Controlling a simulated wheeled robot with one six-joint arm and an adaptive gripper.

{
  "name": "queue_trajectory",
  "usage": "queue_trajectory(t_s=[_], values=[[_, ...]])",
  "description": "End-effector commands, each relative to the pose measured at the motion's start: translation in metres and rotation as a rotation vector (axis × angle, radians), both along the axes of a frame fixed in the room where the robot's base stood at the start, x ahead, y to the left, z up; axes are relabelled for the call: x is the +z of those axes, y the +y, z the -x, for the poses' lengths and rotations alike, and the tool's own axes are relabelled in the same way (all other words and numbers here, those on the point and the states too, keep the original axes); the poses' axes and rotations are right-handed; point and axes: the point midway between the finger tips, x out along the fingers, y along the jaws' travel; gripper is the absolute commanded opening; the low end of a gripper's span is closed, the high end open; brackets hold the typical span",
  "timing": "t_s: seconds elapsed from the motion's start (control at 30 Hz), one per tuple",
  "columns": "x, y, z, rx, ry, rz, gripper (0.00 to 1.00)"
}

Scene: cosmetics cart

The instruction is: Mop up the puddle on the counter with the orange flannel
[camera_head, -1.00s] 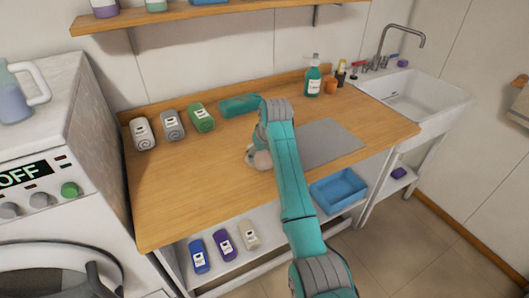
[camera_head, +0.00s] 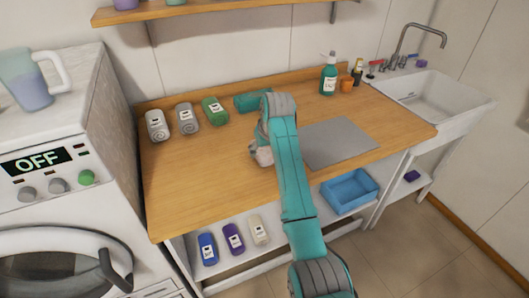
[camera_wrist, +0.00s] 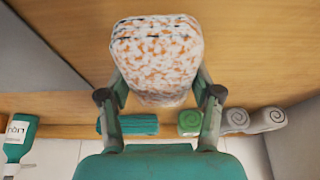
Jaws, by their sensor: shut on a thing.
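My gripper (camera_wrist: 160,78) is shut on the flannel (camera_wrist: 155,50), with one finger on each side of it. The flannel is a bunched, rounded cloth mottled orange and white. In the head view the flannel (camera_head: 263,156) shows as a small pale lump beside my wrist, low over or on the wooden counter (camera_head: 200,190); I cannot tell if it touches. No puddle can be made out in either view; the flannel and my arm hide part of the counter.
A grey mat (camera_head: 338,144) lies right of my arm. A teal folded cloth (camera_head: 252,101), a green roll (camera_head: 215,110) and two grey rolls (camera_head: 187,118) line the back. A spray bottle (camera_head: 329,78) stands near the sink (camera_head: 430,95). The counter's front left is clear.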

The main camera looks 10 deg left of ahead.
Motion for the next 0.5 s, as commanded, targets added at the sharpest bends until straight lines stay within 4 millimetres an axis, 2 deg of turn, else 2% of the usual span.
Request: queue_trajectory(t_s=[0.5], values=[[0.045,0.000,0.000,0.000,-0.001,-0.001,0.36]])
